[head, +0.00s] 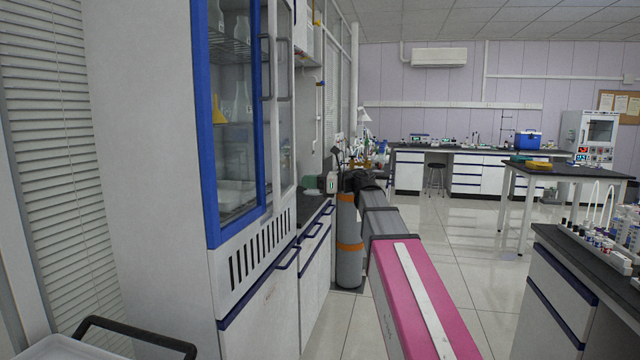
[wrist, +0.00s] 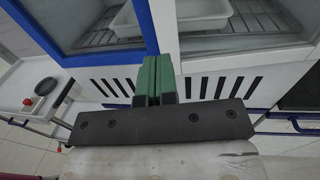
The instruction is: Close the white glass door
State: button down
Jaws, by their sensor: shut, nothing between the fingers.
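The white glass door (head: 285,100) is the narrow white-framed pane of the tall cabinet, right of the blue-framed glass door (head: 262,170). Both have upright handles near where they meet. In the wrist view the white door's lower frame (wrist: 245,57) runs across the upper right, and the blue frame (wrist: 75,58) is at upper left. I cannot tell how far the white door stands ajar. My gripper (wrist: 158,62) has green fingers shut together and empty, near the lower cabinet front where the two doors meet. In the head view the fingertips are hard to make out.
A white tray (wrist: 190,15) sits inside the cabinet on a wire rack. A white cart (head: 70,345) stands at front left. A dark-topped bench (head: 575,260) stands at right, with open floor between.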

aim_at(278, 181)
jog(key=a, duration=0.3)
jog(key=w+a, duration=0.1)
jog(key=a, duration=0.3)
jog(key=shift+w+a, duration=0.15)
jog(key=shift+w, duration=0.05)
jog(key=shift+w+a, duration=0.15)
jog(key=shift+a, duration=1.1)
